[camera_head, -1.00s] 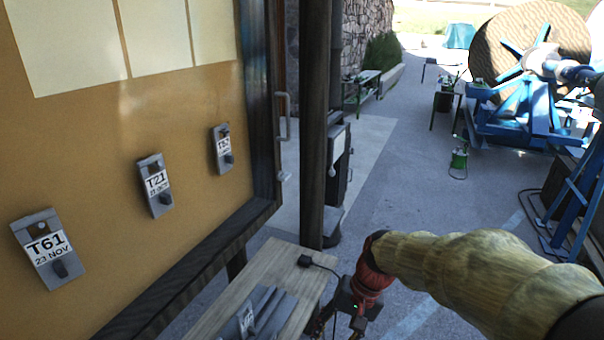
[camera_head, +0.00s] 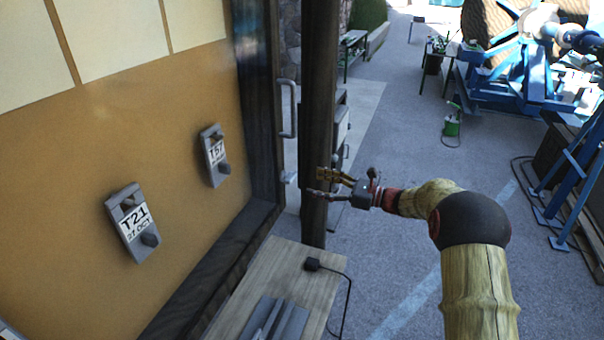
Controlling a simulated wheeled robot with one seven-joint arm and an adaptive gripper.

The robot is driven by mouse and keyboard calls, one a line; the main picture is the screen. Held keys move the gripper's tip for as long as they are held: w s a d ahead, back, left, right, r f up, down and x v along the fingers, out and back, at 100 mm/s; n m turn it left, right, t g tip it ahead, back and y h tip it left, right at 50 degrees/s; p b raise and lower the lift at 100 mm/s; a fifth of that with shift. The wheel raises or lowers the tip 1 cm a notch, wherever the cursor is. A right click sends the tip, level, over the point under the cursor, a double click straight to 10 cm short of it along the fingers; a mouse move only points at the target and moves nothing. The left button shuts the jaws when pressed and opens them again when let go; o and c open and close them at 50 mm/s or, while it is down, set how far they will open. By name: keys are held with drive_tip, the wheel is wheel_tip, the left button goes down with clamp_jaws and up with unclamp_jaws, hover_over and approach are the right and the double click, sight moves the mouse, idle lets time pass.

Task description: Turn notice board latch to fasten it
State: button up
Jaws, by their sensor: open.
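The notice board (camera_head: 165,115) fills the left side, tan with pale sheets at the top and a dark frame. A grey upright handle (camera_head: 288,108) is on the right part of its frame. A small pale piece (camera_head: 288,178), which looks like the latch, sits below the handle; its exact turn is too small to tell. My gripper (camera_head: 315,184) is open and empty, its fingers pointing left in front of the dark post. In the picture it is just right of the small pale piece, apart from it; the depth between them is unclear.
The dark post (camera_head: 318,90) stands right beside the board. Grey tags (camera_head: 133,222) hang on the board. A wooden bench (camera_head: 235,300) below holds grey pieces and a black block with a cable (camera_head: 312,264). Open paving lies to the right, with a blue reel stand (camera_head: 520,85) behind.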

sight(294, 179)
drive_tip(key=x, duration=0.7)
drive_tip(key=shift+s+a, duration=0.15)
drive_tip(key=shift+a, duration=0.3)
drive_tip(key=shift+c, duration=1.1)
drive_tip(key=shift+f, duration=0.1)
drive_tip(key=c, duration=0.9)
